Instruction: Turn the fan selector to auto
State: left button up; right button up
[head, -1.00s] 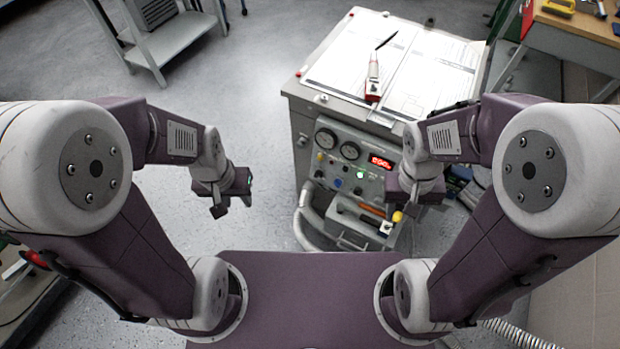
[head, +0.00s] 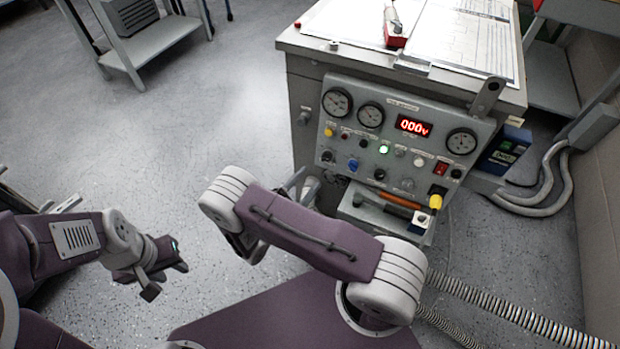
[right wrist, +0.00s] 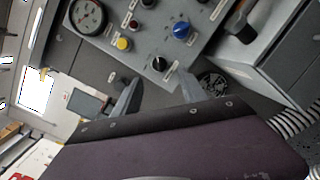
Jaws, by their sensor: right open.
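The grey control panel (head: 397,128) faces me, with several knobs along its lower part. A black knob (head: 327,156) sits at its lower left, beside a blue knob (head: 353,165) and another black knob (head: 379,174). Labels are too small to read, so I cannot tell which is the fan selector or its setting. My right gripper (head: 300,187) is open below the panel's lower left, partly hidden by my arm. In the right wrist view, the black knob (right wrist: 158,63) appears beyond and between the open fingers, apparently untouched. My left gripper (head: 167,279) is open and empty, far left of the panel.
Papers and a red-based device (head: 394,36) lie on the cabinet top. Hoses (head: 545,185) run at right. Open floor lies left of the cabinet.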

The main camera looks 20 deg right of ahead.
aim_at(325, 160)
jog(key=b+x, duration=0.2)
jog(key=x, duration=0.7)
jog(key=shift+w, duration=0.1)
jog(key=shift+a, duration=0.1)
grip_shut()
